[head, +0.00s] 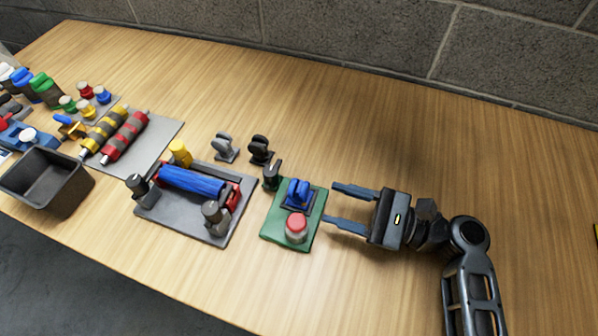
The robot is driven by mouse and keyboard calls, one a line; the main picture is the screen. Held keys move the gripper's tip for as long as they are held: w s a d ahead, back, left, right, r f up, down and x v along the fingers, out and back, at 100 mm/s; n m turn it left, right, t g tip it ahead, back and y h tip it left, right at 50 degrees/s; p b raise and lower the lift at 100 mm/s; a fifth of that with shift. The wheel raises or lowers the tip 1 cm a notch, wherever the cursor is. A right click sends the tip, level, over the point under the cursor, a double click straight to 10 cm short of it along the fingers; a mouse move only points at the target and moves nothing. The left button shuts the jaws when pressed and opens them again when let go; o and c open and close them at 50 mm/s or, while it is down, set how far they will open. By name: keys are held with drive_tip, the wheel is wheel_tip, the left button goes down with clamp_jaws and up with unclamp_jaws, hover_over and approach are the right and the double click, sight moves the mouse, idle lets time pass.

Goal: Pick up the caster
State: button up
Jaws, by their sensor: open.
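A blue caster-like piece (297,192) sits on the upper part of a green pad (273,228). A red-topped round piece (296,229) sits below it on the same pad. A grey caster-like piece (224,149) and a black one (260,150) stand on the bare table behind the pads. My gripper (331,203) is open and empty, just right of the green pad. Its two fingers point left toward the pad, apart from the blue piece.
A grey pad (204,232) left of the green one holds a blue roller and dark posts. A small black hooked piece (272,177) stands beside the green pad. Striped rollers (125,136) and a dark bin (48,182) lie farther left. The table behind and right is clear, up to a block wall.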

sight(307, 191)
drive_tip(key=shift+w+a, duration=0.35)
drive_tip(key=shift+a, duration=0.2)
drive_tip(key=shift+p+x, duration=0.6)
drive_tip(key=shift+x, duration=2.7)
drive_tip(key=shift+r, duration=0.1)
drive_tip(key=c, duration=0.9)
drive_tip(key=shift+o, duration=0.2)
drive_tip(key=shift+r, duration=0.15)
